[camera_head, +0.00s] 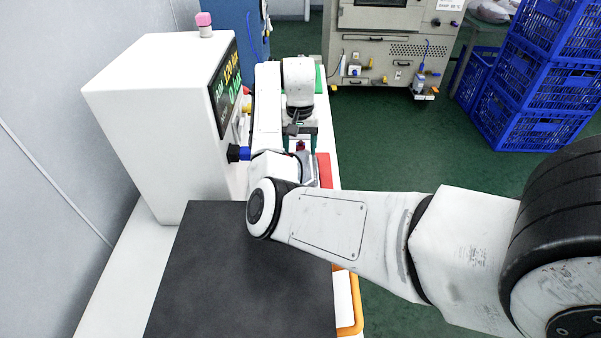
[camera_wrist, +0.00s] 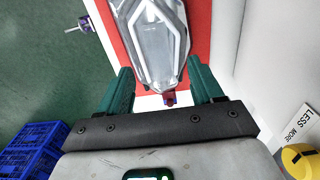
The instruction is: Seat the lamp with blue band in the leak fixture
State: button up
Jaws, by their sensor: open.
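In the wrist view, a tail lamp (camera_wrist: 152,42) with a clear, faceted lens lies over a red surface (camera_wrist: 198,30). Its narrow end points toward my gripper (camera_wrist: 160,72) and has a small red and bluish part (camera_wrist: 169,98). The two green fingers are apart, one on each side of the narrow end, with gaps visible. I cannot make out a blue band for certain. In the head view my gripper (camera_head: 300,140) is over the far part of the bench, and the arm largely hides the lamp. I cannot identify the leak fixture for certain.
A white cabinet with a screen (camera_head: 150,120) stands left on the bench. A dark mat (camera_head: 245,280) covers the near bench and is clear. A red edge (camera_head: 324,170) shows beside my gripper. Blue crates (camera_head: 535,90) stand on the green floor at right.

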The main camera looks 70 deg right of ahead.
aim_at(300, 162)
jog(key=shift+d+f+p, duration=0.15)
jog(key=shift+f+p, duration=0.1)
jog(key=shift+f, duration=1.1)
jog(key=shift+d+f+p, duration=0.1)
jog(key=shift+f+p, duration=0.15)
jog(key=shift+f, duration=1.1)
jog(key=shift+f, duration=0.15)
grip_shut()
